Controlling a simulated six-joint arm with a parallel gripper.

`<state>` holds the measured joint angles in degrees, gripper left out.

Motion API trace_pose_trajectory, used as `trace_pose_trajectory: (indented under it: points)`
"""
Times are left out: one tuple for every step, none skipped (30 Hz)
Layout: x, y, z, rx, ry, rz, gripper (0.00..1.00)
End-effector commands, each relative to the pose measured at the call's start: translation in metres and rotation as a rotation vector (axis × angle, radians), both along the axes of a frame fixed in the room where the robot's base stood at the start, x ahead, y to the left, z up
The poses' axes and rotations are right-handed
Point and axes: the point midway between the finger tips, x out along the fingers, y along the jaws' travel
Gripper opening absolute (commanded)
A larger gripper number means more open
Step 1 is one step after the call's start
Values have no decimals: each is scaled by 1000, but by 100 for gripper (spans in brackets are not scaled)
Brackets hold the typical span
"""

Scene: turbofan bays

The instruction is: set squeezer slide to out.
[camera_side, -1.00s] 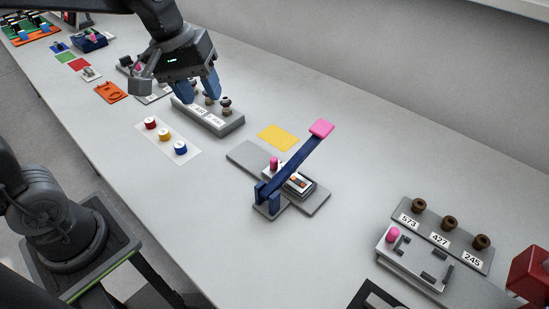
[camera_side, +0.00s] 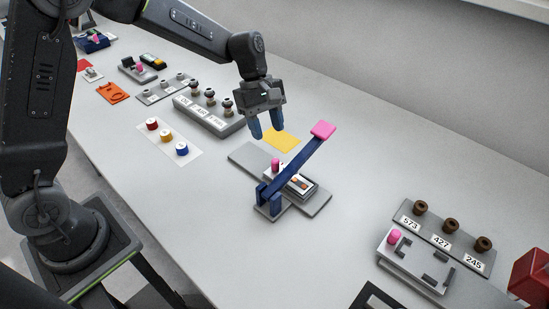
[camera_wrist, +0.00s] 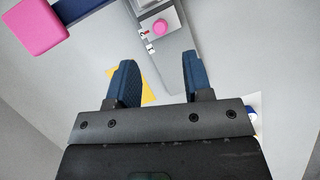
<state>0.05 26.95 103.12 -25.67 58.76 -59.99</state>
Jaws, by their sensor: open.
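The squeezer stands mid-table. It has a grey base plate (camera_side: 318,203) and a raised dark blue lever (camera_side: 296,168) with a pink end pad (camera_side: 323,130). A pink knob (camera_side: 275,164), seemingly that of the slide, stands on a light grey block beneath the lever. In the wrist view the knob (camera_wrist: 160,27) lies ahead between my fingers, with small marks beside it, and the pink pad (camera_wrist: 38,25) is at upper left. My gripper (camera_side: 266,133) is open and empty, pointing down above the table behind the squeezer. The lever partly hides the block in the side view.
A yellow square (camera_side: 282,141) lies flat under my gripper. A grey block with several knobs (camera_side: 208,112) stands at left, near a white card with red, yellow and blue pieces (camera_side: 168,142). A numbered rack (camera_side: 443,240) is at right.

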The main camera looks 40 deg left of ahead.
Motion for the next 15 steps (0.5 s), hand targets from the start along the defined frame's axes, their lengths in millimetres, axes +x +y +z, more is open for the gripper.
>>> trace_pose_trajectory:
  points:
    - [-3, -5, -11, 1, 6, -4, 46]
    - [-3, -7, -17, 0, 5, -3, 46]
    - [-4, -10, -25, 0, 4, -3, 46]
    - [-5, -12, -30, 0, 5, -3, 46]
    - [-5, -14, -36, 1, 4, -3, 46]
    - [-6, -17, -43, 0, 5, -4, 46]
    - [-6, -19, -47, 1, 4, -3, 46]
    - [-7, -21, -52, 0, 3, -3, 46]
    - [-7, -23, -57, 2, 3, -3, 46]
    - [-8, -25, -61, 1, 3, -3, 46]
    - [-8, -26, -65, 1, 3, -3, 46]
    - [-8, -28, -68, 1, 2, -3, 46]
    - [-8, -29, -71, 0, 1, -3, 46]
    - [-9, -29, -73, 1, 2, -3, 46]
    - [-9, -30, -75, 0, 1, -3, 46]
